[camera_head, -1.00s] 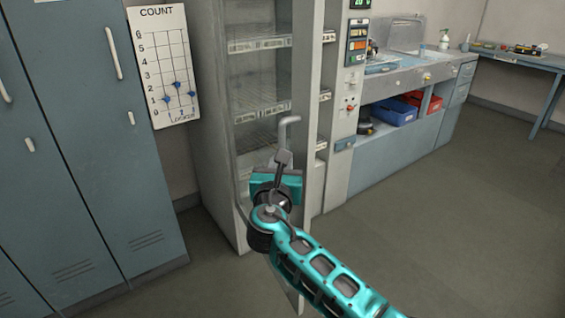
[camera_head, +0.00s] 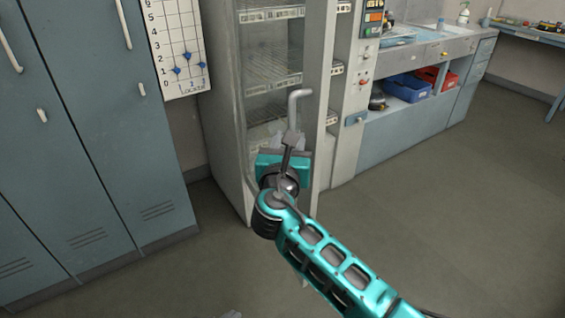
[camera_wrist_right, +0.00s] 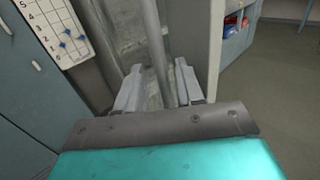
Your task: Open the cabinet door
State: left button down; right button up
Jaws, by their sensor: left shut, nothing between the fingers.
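The pale cabinet (camera_head: 228,110) stands in the middle of the head view, its wire shelves (camera_head: 272,88) visible. A grey bar handle (camera_head: 299,96) stands at its front, beside a pale upright panel (camera_head: 319,90). My teal right arm reaches it from the lower right. In the right wrist view, my right gripper (camera_wrist_right: 158,88) has its fingers apart, with the bar (camera_wrist_right: 155,45) between them; contact is unclear. The arm hides the lower handle, and I cannot tell how far the door stands open.
Blue-grey lockers (camera_head: 90,140) stand at the left, with a count board (camera_head: 176,48) beside them. A workbench (camera_head: 425,110) with blue and red bins stands at the right. The floor (camera_head: 440,220) at the right is clear.

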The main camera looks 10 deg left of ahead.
jog(key=s, duration=0.9)
jog(key=shift+s+d+p, duration=0.3)
jog(key=shift+s+d, duration=0.1)
jog(key=shift+r, duration=0.1)
